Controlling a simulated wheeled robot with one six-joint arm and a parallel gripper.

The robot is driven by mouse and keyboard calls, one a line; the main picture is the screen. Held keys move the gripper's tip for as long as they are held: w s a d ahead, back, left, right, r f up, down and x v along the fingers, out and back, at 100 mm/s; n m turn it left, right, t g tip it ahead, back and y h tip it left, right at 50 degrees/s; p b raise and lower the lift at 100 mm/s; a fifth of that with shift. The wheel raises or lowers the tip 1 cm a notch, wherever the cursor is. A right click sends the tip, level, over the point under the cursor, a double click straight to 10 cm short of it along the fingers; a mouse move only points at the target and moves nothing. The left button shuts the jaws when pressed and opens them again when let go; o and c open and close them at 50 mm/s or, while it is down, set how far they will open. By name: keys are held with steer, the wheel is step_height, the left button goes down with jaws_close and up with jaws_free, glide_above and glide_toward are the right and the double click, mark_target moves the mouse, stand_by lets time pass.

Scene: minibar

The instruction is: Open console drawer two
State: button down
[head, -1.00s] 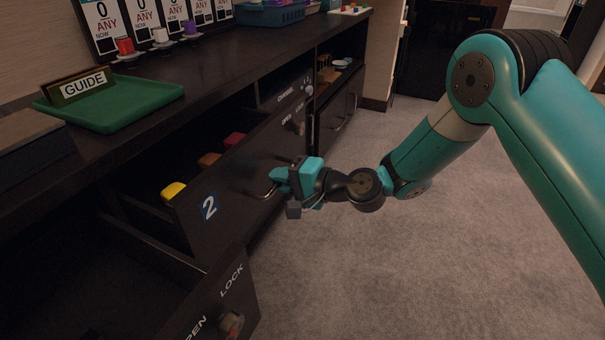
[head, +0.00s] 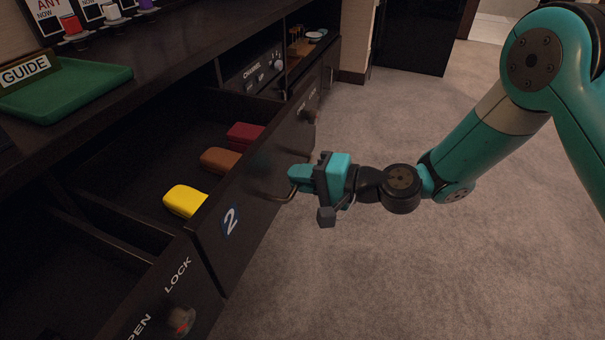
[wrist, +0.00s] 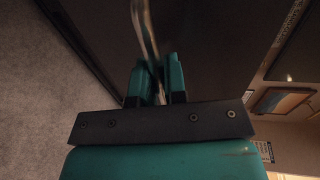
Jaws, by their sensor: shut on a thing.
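Drawer two (head: 222,243) is a dark drawer with a blue "2" label on its front, in the middle of the head view. It stands pulled out, with yellow, brown and dark red items visible inside. My gripper (head: 293,182) is at the front of this drawer, shut on its metal bar handle (head: 277,196). In the wrist view the two teal fingers (wrist: 158,80) close around the handle (wrist: 146,35), with the dark drawer front behind it.
A neighbouring drawer (head: 165,300) with OPEN and LOCK markings and a red-tipped knob stands out at the lower left. A green tray (head: 95,92) and a GUIDE sign (head: 25,72) are on the counter. Grey carpet (head: 400,270) is clear at the right.

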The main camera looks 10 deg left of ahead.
steer(key=c, duration=1.2)
jaws_free()
steer(key=p+v, duration=0.3)
steer(key=v, duration=1.4)
steer(key=shift+d, duration=0.25)
